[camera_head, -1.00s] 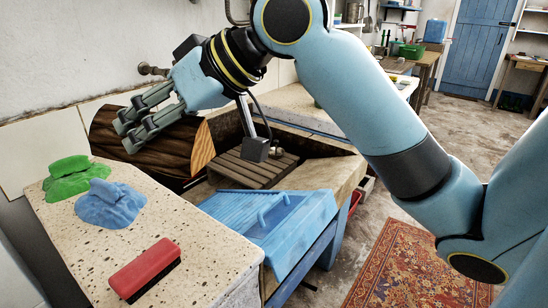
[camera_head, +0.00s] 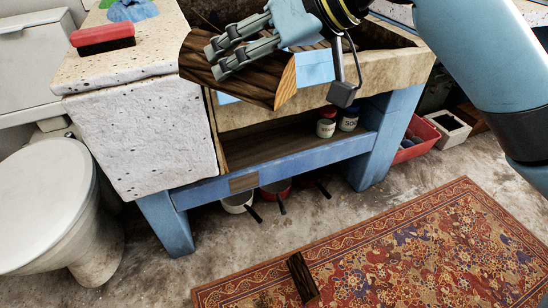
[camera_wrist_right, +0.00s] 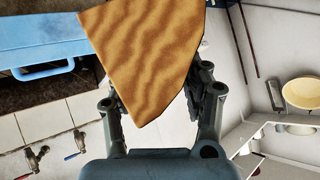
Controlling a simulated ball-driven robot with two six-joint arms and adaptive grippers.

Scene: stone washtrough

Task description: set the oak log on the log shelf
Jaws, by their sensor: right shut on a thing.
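The oak log (camera_head: 240,84) has dark ridged bark and a pale cut end. My right gripper (camera_head: 214,62) is shut on it at its left part in the head view. The log is tilted and hangs in front of the stone trough, near the pale counter block. In the right wrist view the log's pale, wavy-grained face (camera_wrist_right: 145,55) sits between the fingers of my right gripper (camera_wrist_right: 160,95). The log shelf (camera_head: 262,147) is a wooden board in the blue frame under the trough, below the log. Its left part looks bare. My left gripper is out of view.
Two small tins (camera_head: 327,121) stand at the shelf's right end. The stone trough rim (camera_head: 350,82) overhangs the shelf. A blue rail (camera_head: 280,165) runs along its front. Pans (camera_head: 238,202) lie below. A dark wooden piece (camera_head: 302,278) lies over the patterned rug (camera_head: 400,240).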

